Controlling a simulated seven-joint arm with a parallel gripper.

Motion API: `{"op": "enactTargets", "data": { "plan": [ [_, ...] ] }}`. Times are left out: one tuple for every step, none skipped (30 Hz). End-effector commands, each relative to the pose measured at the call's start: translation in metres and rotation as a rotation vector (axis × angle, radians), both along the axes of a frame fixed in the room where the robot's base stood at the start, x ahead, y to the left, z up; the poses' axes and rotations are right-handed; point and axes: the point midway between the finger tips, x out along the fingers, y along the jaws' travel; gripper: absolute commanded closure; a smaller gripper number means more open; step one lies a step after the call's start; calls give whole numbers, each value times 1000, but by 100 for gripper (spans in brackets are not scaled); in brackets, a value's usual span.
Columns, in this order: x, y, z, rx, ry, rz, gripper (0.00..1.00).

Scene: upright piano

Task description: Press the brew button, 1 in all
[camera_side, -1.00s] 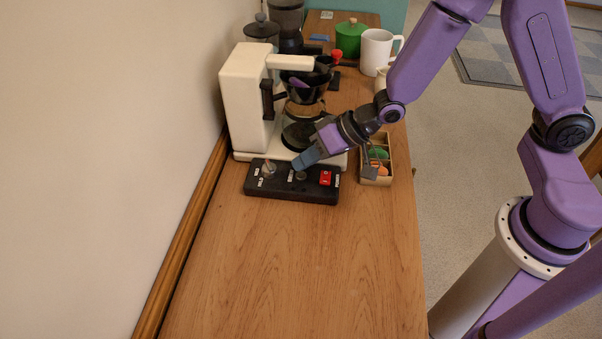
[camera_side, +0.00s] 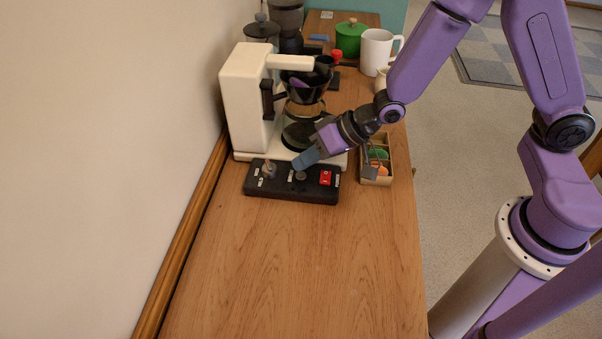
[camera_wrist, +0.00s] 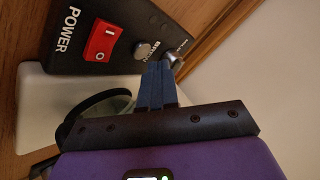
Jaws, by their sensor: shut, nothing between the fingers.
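The black control panel (camera_side: 258,189) lies in front of the white coffee maker. A small round grey button (camera_side: 300,176) sits near its middle; it also shows in the wrist view (camera_wrist: 143,50), with a small label beside it that seems to read "brew". A silver knob (camera_side: 268,170) is to its left and a red power switch (camera_side: 325,178) to its right. My gripper (camera_side: 297,164) is shut and empty, with its blue-grey fingertips just behind and above the button. In the wrist view the shut fingertips (camera_wrist: 158,64) are close to the button, and the button's face is uncovered.
The coffee maker (camera_side: 243,90) with its glass carafe stands directly behind the panel. A wooden tray (camera_side: 387,155) with coloured items is at right. A white mug (camera_side: 376,48) and green pot (camera_side: 350,38) stand farther back. The front of the wooden top (camera_side: 290,270) is clear.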

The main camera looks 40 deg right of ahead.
Motion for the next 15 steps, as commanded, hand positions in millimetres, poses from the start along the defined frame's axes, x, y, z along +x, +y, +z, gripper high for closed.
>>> {"op": "enactTargets", "data": {
  "plan": [
    [0,0,0,0,0,0,100],
    [0,0,0,0,0,0,100],
    [0,0,0,0,0,0,100],
    [0,0,0,0,0,0,100],
    [0,0,-1,0,1,1,100],
    [0,0,-2,-1,1,0,100],
    [0,0,-3,-1,1,0,100],
    [0,0,-4,-1,1,0,100],
    [0,0,-5,-1,0,1,100],
    [0,0,-6,-1,0,1,100],
    [0,0,-7,-1,0,1,100],
    [0,0,-8,-1,0,1,100],
    [0,0,-9,-2,0,1,100],
    [0,0,-9,-2,0,1,100],
    [0,0,-9,0,-1,1,100]
  ]
}}
